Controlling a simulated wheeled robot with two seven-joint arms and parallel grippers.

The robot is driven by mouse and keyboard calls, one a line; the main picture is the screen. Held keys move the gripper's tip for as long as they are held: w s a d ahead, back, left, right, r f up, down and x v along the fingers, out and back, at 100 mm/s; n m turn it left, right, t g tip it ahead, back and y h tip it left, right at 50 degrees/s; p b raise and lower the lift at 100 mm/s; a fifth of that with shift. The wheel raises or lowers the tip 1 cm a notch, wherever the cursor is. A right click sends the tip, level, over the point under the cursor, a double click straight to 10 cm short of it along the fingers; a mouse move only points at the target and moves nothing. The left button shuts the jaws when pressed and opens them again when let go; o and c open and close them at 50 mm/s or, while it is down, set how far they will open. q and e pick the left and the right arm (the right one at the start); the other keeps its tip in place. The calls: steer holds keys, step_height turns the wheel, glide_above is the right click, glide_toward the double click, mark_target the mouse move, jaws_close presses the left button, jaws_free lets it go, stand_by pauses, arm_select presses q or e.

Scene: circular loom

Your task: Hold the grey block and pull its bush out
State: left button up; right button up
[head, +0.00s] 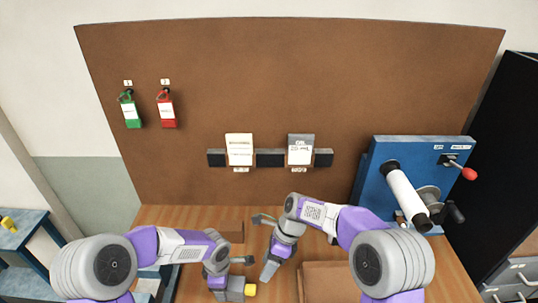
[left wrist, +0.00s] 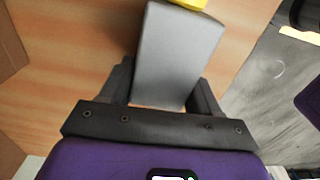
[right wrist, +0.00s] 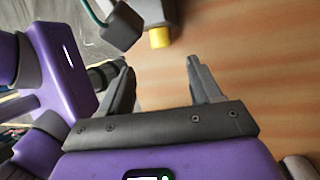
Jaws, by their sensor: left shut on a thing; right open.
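The grey block (head: 236,286) is low in the head view, just above the table. My left gripper (head: 222,288) is shut on it. In the left wrist view the block (left wrist: 175,55) sits between the two fingers. The yellow bush (head: 250,290) sticks out of the block's right end in the head view. Part of it shows at the top edge of the left wrist view (left wrist: 190,3). My right gripper (head: 268,270) is open and empty, to the right of the bush. In the right wrist view the bush (right wrist: 159,38) is ahead of the open fingers (right wrist: 160,75), apart from them.
A brown box (head: 330,282) stands on the table at the right of my right gripper. Another brown block (head: 231,230) lies behind the left gripper. A blue machine (head: 428,165) with a white roller and crank stands at the back right. A brown board (head: 290,90) closes the back.

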mark_target(255, 287)
steer(key=x, duration=0.9)
steer(key=shift+f, duration=0.3)
steer(key=shift+s+a, duration=0.1)
jaws_close()
